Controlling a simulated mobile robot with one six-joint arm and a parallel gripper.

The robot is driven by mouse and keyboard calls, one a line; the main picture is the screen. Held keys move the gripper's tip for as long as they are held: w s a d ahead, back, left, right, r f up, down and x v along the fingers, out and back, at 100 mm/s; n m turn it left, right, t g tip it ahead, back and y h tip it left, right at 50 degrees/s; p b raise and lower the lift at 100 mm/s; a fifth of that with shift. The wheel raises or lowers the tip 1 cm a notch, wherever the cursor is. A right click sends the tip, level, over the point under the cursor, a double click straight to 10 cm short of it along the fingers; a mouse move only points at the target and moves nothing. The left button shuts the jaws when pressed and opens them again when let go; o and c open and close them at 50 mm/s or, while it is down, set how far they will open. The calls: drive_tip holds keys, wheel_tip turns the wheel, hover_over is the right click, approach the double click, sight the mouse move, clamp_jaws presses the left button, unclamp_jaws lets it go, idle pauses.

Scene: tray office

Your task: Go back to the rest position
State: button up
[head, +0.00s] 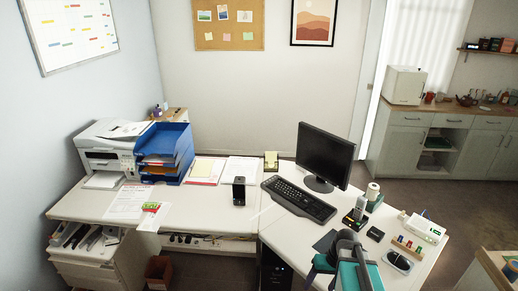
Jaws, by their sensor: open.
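No gripper of mine can be made out in the head view, so its pose and what is near it are not shown. The white L-shaped desk (215,225) fills the middle of the view. A dark, curved shape with teal parts (358,276) stands at the desk's front edge at the lower right. It looks like a chair, but it is cut off by the picture's bottom edge.
A printer (103,160) and a blue letter tray (187,150) stand at the left. A monitor (325,153), keyboard (298,199) and several small items crowd the right part. A black device (239,191) stands mid-desk. A bin (159,271) is below.

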drive_tip(key=s+a+f+h, duration=0.2)
drive_tip(key=a, duration=0.3)
drive_tip(key=s+f+g+b, duration=0.1)
drive_tip(key=s+f+b, duration=0.7)
drive_tip(key=f, duration=0.6)
drive_tip(key=s+f+g+b, duration=0.2)
drive_tip(key=s+f+b, duration=0.6)
drive_tip(key=f, duration=0.6)
drive_tip(key=s+f+g+b, duration=0.2)
drive_tip(key=s+f+b, duration=0.6)
drive_tip(key=f, duration=0.6)
drive_tip(key=shift+s+a+f, duration=0.15)
drive_tip(key=shift+s+f, duration=0.05)
drive_tip(key=shift+s, duration=0.3)
